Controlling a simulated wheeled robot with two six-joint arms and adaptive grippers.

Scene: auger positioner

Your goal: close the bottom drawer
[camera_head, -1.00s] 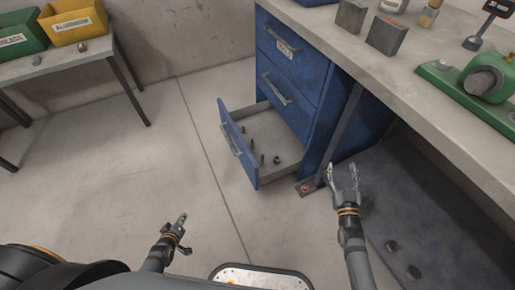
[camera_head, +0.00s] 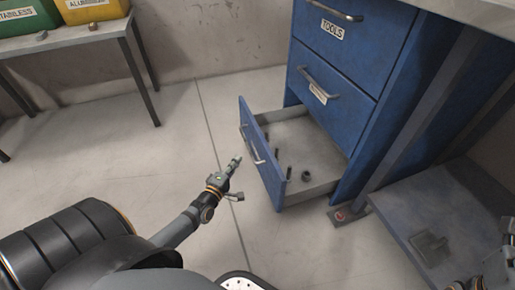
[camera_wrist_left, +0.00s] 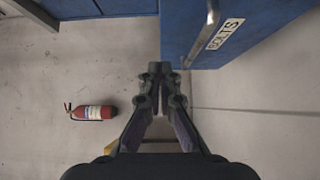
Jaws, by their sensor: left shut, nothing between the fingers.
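The bottom drawer (camera_head: 265,160) of the blue cabinet is pulled out. Its blue front has a bar handle, and several small parts lie inside on the grey floor of the drawer. My left gripper (camera_head: 236,162) is shut and empty, just in front of the drawer front and apparently apart from it. In the left wrist view its fingers (camera_wrist_left: 157,74) are together, below a blue front (camera_wrist_left: 245,35) with a BOLTS label and a bar handle. My right gripper appears only in part at the right edge of the head view; its fingers cannot be made out clearly.
The cabinet's upper drawers (camera_head: 335,78) are closed. A grey table (camera_head: 75,38) with green and yellow bins stands at the back left. A red fire extinguisher (camera_wrist_left: 90,112) shows on the floor in the left wrist view. The floor left of the drawer is clear.

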